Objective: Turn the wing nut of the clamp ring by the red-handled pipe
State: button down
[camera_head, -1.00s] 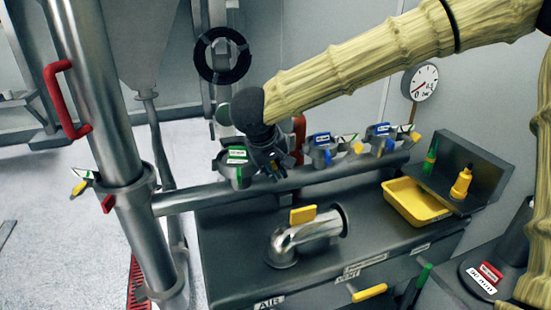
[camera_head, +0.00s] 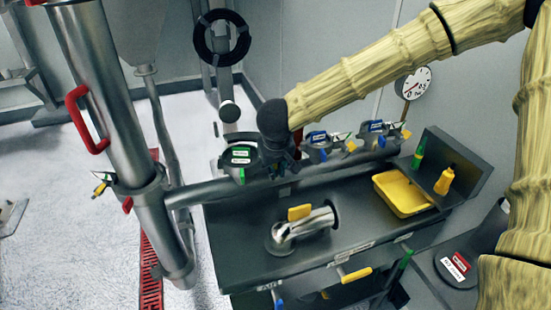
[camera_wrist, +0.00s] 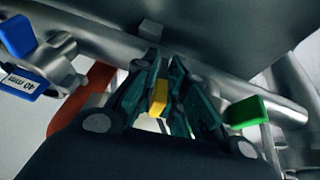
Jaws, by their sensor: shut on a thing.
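The red-handled pipe (camera_head: 108,95) stands at the left in the head view, with its red handle (camera_head: 80,118). A clamp ring (camera_head: 138,182) sits around it below the handle, with a yellow wing nut (camera_head: 101,190) at its left. My gripper (camera_head: 279,167) is well to the right, beside a clamp with a green label (camera_head: 238,158) on the horizontal pipe. In the wrist view my gripper (camera_wrist: 160,92) is shut on a small yellow piece (camera_wrist: 158,98), probably that clamp's wing nut. In the head view my wrist hides the fingertips.
Two blue-labelled clamps (camera_head: 322,147) (camera_head: 379,135) stand to the right of my gripper. A yellow tray (camera_head: 403,193) and yellow bottle (camera_head: 445,180) are at the right. A shiny elbow pipe (camera_head: 302,229) stands in front. The floor (camera_head: 60,230) at left is mostly clear.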

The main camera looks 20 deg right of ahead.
jog(key=shift+d+r+y+p, duration=0.15)
jog(key=shift+y+p, duration=0.45)
jog(key=shift+p, duration=1.05)
jog(key=shift+a+r+y+p, duration=0.15)
jog(key=shift+y+p, duration=0.45)
jog(key=shift+p, duration=1)
jog(key=shift+d+m+y+p, duration=0.15)
jog(key=shift+m+y+p, duration=0.25)
jog(key=shift+p, duration=0.65)
jog(key=y+p, duration=0.2)
jog(key=p, duration=0.1)
jog(key=shift+p, duration=0.35)
jog(key=y, duration=0.1)
jog(key=y+p, duration=0.1)
jog(key=shift+f+m+y, duration=0.3)
jog(key=shift+m, duration=0.1)
jog(key=shift+d+y, duration=0.1)
jog(key=shift+y, duration=0.8)
jog(key=c, duration=1.6)
grip_release()
